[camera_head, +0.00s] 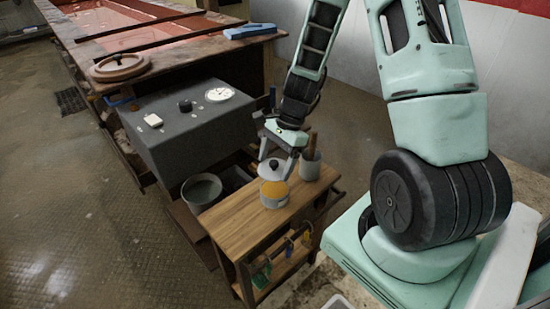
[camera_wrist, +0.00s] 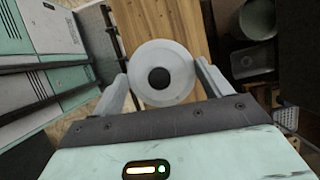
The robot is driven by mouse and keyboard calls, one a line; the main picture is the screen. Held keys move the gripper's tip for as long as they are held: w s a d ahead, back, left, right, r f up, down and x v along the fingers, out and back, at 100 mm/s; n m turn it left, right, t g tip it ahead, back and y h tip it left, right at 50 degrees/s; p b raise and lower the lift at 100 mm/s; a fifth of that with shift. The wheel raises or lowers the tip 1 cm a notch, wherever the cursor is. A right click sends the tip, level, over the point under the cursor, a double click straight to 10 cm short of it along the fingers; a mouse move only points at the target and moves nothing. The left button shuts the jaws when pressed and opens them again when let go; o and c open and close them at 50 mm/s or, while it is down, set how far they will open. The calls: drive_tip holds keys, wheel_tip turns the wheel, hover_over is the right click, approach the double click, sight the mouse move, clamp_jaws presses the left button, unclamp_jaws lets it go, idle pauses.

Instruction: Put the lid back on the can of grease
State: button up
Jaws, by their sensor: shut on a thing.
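The can of grease (camera_head: 275,198) stands upright on a small wooden table, with orange-yellow grease showing at its top. The lid (camera_head: 271,171) is a pale grey disc with a dark round knob. My gripper (camera_head: 280,158) is shut on the lid and holds it just above the can, toward its far side in the head view. In the wrist view the lid (camera_wrist: 160,88) sits between the two fingers of my gripper (camera_wrist: 162,80), its knob facing the camera. The can is hidden behind the lid there. The head view does not clearly show the gap between lid and can.
A grey pot with a wooden-handled tool (camera_head: 311,164) stands close right of the can. The wooden table (camera_head: 240,225) is clear on its near left. A grey bucket (camera_head: 202,191) and a dark cabinet (camera_head: 190,125) stand to the left.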

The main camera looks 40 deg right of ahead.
sight(279, 166)
drive_tip(key=shift+d+f, duration=0.1)
wheel_tip(279, 166, down, 5)
drive_tip(key=b, duration=0.4)
drive_tip(key=shift+r+b, duration=0.2)
drive_tip(key=shift+b, duration=0.2)
drive_tip(key=shift+f+b, duration=0.5)
drive_tip(key=shift+f, duration=0.3)
drive_tip(key=shift+p, duration=0.4)
drive_tip(key=shift+f, duration=0.15)
idle(1.6)
drive_tip(key=o, duration=1)
